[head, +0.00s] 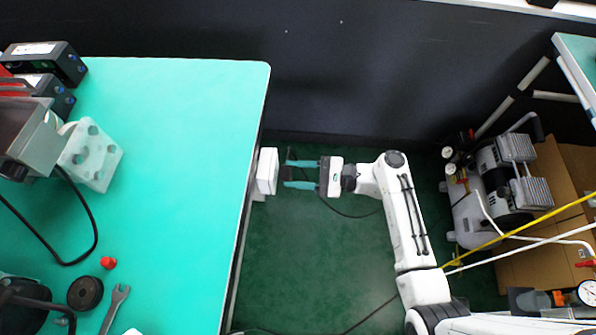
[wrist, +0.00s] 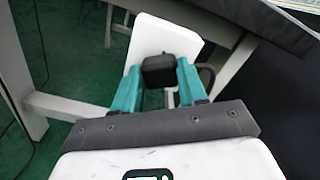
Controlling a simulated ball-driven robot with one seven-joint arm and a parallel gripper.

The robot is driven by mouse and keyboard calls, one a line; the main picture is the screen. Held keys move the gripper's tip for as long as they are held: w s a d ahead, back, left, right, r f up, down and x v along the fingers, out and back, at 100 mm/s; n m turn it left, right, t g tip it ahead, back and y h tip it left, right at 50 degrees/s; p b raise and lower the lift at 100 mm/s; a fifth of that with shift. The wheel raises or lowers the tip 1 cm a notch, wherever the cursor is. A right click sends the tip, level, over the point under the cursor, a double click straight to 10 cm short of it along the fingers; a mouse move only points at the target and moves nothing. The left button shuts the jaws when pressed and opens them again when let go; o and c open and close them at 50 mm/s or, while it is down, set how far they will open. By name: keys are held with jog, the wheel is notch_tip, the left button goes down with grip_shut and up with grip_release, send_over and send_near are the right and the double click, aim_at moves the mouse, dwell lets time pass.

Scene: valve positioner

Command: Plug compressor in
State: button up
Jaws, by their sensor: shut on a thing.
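My gripper (head: 286,173) reaches left toward the table's right side, its teal fingers shut on a black plug. In the wrist view the plug (wrist: 159,71) sits between the fingertips (wrist: 160,80), and a black cable bends away at its right. A white box-like socket (head: 267,171) is at the table's side; it shows behind the plug in the wrist view (wrist: 185,35). The fingertips are just right of the socket in the head view. The plug hides part of the socket's face, and I cannot tell whether they touch. The compressor (head: 500,172) stands on the floor at the right.
The teal table (head: 190,170) fills the left, carrying a wrench (head: 115,308), a red knob (head: 108,263) and a translucent block (head: 92,155). A dark cable (head: 350,214) hangs near my gripper. Yellow and white hoses (head: 530,225) cross at right. Green floor lies open below my gripper.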

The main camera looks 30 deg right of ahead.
jog(key=shift+w+a, duration=0.3)
jog(key=shift+a, duration=0.1)
jog(key=o, duration=1.1)
jog(key=shift+o, duration=0.2)
jog(key=v, duration=1)
jog(key=shift+s+d, duration=0.2)
jog(key=shift+d, duration=0.15)
